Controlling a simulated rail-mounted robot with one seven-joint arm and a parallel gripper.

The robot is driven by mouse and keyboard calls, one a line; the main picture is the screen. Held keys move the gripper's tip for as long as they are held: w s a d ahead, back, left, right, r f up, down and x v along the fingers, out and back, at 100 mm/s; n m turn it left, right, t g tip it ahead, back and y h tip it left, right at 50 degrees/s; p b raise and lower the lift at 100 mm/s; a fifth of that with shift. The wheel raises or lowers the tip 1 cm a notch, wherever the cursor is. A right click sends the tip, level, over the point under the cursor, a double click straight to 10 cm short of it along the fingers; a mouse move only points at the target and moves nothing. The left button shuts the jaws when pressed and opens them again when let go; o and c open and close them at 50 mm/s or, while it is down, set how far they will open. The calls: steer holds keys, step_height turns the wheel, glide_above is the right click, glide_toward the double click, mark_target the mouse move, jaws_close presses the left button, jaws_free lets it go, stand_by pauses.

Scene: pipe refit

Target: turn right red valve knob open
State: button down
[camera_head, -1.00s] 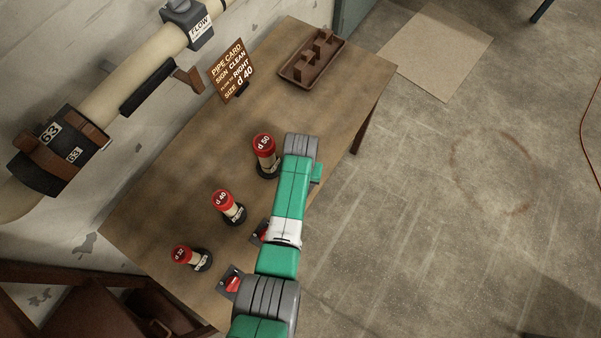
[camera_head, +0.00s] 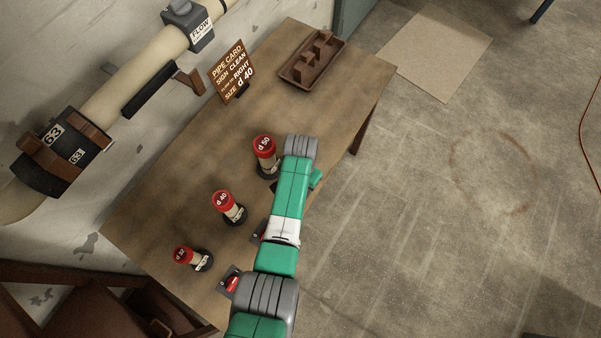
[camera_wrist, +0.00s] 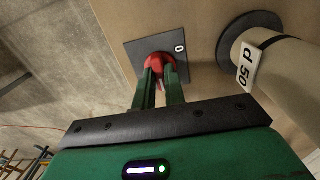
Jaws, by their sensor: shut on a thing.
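The right red valve knob (camera_wrist: 161,64) shows in the wrist view on a dark square plate (camera_wrist: 191,60) marked "0", beside the d 50 pipe piece. My gripper (camera_wrist: 161,80) is shut on this knob, with one green finger on each side. The fingers hide part of the knob, so its turn angle is hard to read. In the head view my arm covers this knob; only a dark corner of its plate shows beside the arm.
Red-capped pipe pieces d 50 (camera_head: 265,157), d 40 (camera_head: 228,207) and d 32 (camera_head: 191,258) stand on the table (camera_head: 160,225). Two other red knobs (camera_head: 232,283) (camera_head: 263,235) sit near its front edge. A pipe card (camera_head: 231,82) and brown tray (camera_head: 312,59) stand farther back.

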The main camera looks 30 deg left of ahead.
steer(key=shift+r, duration=0.1)
steer(key=c, duration=1.5)
jaws_free()
steer(key=shift+o, duration=0.2)
step_height(320, 180, up, 8)
steer(key=p, duration=0.2)
steer(key=shift+p, duration=0.35)
